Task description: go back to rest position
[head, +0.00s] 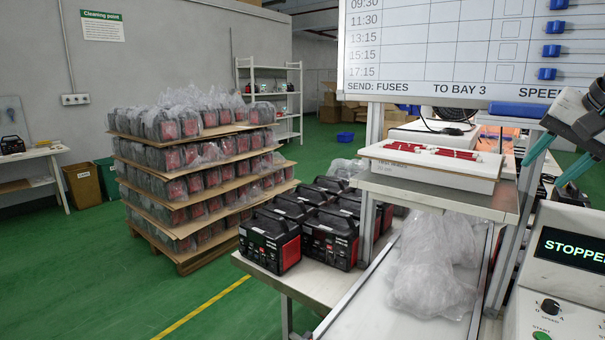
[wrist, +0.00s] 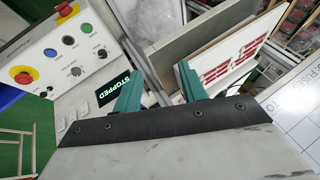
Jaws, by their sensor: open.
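My gripper (head: 566,160) is at the right edge of the head view, with its two teal fingers apart and nothing between them. In the wrist view my gripper (wrist: 158,88) also shows its teal fingers spread and empty. It hangs near the control box (head: 568,255), whose display reads STOPPED. The control box also shows in the wrist view (wrist: 65,50), with knobs and red and green buttons. The white tray with red fuses (head: 430,165) sits on a grey shelf left of my gripper, apart from it.
A whiteboard (head: 440,45) stands above the shelf. Clear plastic bags (head: 430,265) lie on the chute below. Black-and-red power units (head: 270,240) stand on a bench. A loaded pallet (head: 185,180) is behind at left. The green floor (head: 110,290) at front left is free.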

